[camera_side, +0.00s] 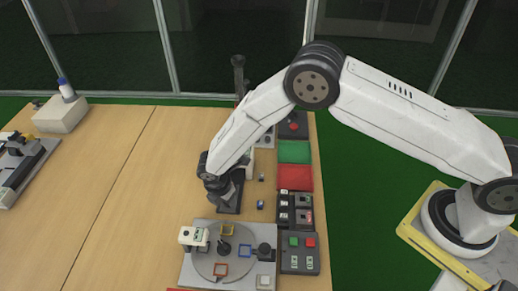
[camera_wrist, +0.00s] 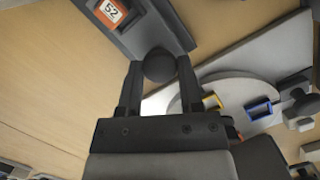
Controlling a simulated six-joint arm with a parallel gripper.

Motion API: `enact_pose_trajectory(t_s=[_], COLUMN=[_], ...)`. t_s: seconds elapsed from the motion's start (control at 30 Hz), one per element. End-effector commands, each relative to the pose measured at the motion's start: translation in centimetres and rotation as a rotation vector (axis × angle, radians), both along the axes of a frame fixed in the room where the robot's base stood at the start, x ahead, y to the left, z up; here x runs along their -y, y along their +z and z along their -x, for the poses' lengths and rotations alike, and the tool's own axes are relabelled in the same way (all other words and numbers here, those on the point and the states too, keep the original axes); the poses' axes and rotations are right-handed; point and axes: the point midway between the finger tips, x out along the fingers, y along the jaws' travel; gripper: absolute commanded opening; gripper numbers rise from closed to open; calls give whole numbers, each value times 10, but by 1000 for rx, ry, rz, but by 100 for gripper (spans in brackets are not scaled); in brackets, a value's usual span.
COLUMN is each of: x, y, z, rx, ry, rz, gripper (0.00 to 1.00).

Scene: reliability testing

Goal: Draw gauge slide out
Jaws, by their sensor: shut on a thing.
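My gripper (camera_wrist: 158,82) is shut on a dark round knob (camera_wrist: 160,64) in the wrist view, one finger on each side of it. The knob sits at the end of a dark grey gauge slide (camera_wrist: 170,28), which carries an orange and white label reading 52. In the side view my gripper (camera_side: 216,190) reaches down at the near end of the dark gauge base (camera_side: 231,203). My wrist hides the knob and most of the slide there, so how far the slide is out cannot be told.
A grey plate (camera_side: 188,272) with a round turntable and small yellow, blue and orange frames stands close in front. Control boxes (camera_side: 300,262) and green (camera_side: 294,151) and red (camera_side: 295,177) pads line the right edge.

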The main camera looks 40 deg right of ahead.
Motion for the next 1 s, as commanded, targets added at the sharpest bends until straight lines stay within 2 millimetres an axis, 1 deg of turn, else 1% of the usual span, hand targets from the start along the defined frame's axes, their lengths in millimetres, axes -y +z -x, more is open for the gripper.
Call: enact_pose_trajectory(t_s=[0.2, 0.87, 0.9, 0.93, 1.0], x=[-5, -7, -7, -7, -7], y=[1, 0, 0, 0, 0], z=[4, 8, 8, 8, 7], rx=[3, -2, -2, -2, -2], ry=[1, 1, 1, 1, 1], rz=[-2, 0, 0, 0, 0], gripper=[18, 18, 59, 68, 68])
